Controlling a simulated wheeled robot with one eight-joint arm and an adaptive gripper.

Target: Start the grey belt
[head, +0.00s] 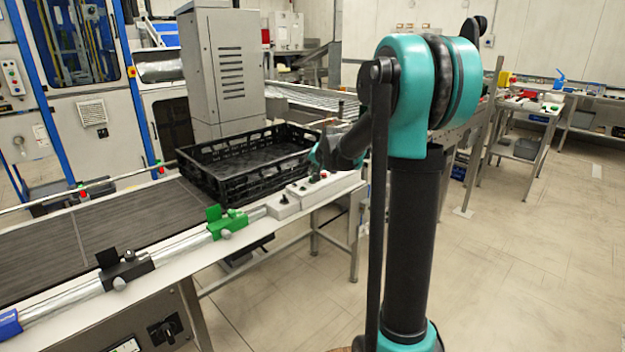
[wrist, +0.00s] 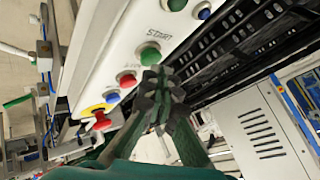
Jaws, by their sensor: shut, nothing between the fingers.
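The grey belt (head: 62,245) runs along the left in the head view. At its right end, a white control box (head: 328,188) sits on the rail. In the wrist view the control panel (wrist: 108,45) carries a green button (wrist: 150,55) labelled START, a red button (wrist: 127,80), a blue button (wrist: 113,97) and a red mushroom button (wrist: 98,120) on yellow. My gripper (wrist: 156,78) is shut and empty, its fingertips just below the START button in the picture; I cannot tell whether they touch it. In the head view my arm partly hides the gripper and the box.
A black crate (head: 215,187) stands at the belt's right end, close behind the control box. Green (head: 228,223) and black (head: 125,268) clamps sit along the belt's rail. A grey cabinet (head: 222,70) stands behind the crate. The floor on the right is clear.

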